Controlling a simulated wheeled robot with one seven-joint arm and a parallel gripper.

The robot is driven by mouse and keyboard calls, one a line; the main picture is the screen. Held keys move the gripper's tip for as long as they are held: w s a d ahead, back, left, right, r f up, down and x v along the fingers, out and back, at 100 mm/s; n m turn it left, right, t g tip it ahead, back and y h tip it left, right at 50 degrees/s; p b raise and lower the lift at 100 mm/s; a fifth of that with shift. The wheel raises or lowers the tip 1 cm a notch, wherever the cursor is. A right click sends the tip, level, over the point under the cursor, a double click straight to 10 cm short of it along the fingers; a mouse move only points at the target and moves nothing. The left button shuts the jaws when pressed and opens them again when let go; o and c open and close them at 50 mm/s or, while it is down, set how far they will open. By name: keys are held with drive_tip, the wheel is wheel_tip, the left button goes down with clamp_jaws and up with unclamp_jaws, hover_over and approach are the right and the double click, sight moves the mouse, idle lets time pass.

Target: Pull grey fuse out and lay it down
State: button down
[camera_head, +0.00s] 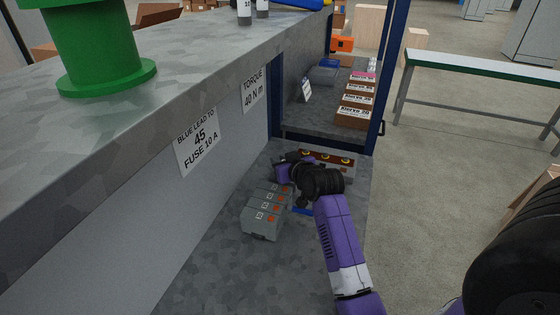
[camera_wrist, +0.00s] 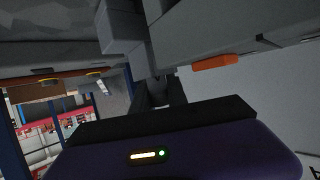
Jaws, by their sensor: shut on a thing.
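Several grey fuse blocks with orange marks and numbered labels (camera_head: 259,224) stand in a row on the grey surface in the head view. My gripper (camera_head: 281,178) is at the far end of this row, with my wrist partly hiding what it holds. In the wrist view, my gripper (camera_wrist: 158,92) is shut on a grey fuse (camera_wrist: 122,28); the exact grip is dark and partly hidden. A neighbouring grey block with an orange tab (camera_wrist: 215,62) is close on the right.
A brown strip with yellow-ringed parts (camera_head: 335,159) lies just behind my wrist. Labelled boxes (camera_head: 355,108) stand on a shelf farther back. A grey wall with labels (camera_head: 197,142) rises on the left. The surface in front of the fuse row is bare.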

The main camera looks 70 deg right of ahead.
drive_tip(key=shift+r+p, duration=0.75)
drive_tip(key=shift+r, duration=0.05)
idle(0.5)
wheel_tip(320, 180, up, 6)
drive_tip(key=p, duration=0.6)
drive_tip(key=shift+r, duration=0.2)
idle(0.9)
